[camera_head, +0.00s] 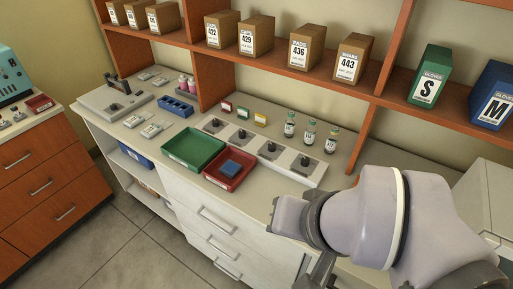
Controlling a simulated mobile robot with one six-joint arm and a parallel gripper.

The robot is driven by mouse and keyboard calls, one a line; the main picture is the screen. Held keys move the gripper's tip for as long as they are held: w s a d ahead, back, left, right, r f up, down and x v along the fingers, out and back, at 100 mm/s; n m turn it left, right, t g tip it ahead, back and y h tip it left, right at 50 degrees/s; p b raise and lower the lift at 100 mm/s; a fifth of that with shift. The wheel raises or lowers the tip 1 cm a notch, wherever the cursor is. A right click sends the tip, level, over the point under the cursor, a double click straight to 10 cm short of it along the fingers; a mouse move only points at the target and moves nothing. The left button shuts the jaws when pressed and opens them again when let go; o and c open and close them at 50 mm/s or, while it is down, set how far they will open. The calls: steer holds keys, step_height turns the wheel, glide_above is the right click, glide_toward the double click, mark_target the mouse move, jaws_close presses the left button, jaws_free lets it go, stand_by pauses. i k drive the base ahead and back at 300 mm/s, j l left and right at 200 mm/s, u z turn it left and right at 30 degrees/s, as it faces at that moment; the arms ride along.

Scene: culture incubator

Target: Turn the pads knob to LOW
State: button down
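A long pale panel (287,165) with several black knobs lies on the worktop. The knobs stand in a row: one at the left end (214,123), two in the middle (242,134) (270,147), and one at the right end (305,161). Their labels and pointer settings are too small to read, so I cannot tell which is the pads knob. My grey arm is at the lower right, in front of the bench and apart from the knobs. A dark part that may be my gripper (322,268) hangs below the wrist; its fingers are not clear.
A shelf (285,69) with boxes overhangs the back.

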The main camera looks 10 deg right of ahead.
mark_target(271, 146)
steer(key=i+j, duration=0.3)
steer(key=i+j+z, duration=0.15)
steer(key=j, duration=0.35)
steer(key=i+j, duration=0.4)
steer(key=z, duration=0.05)
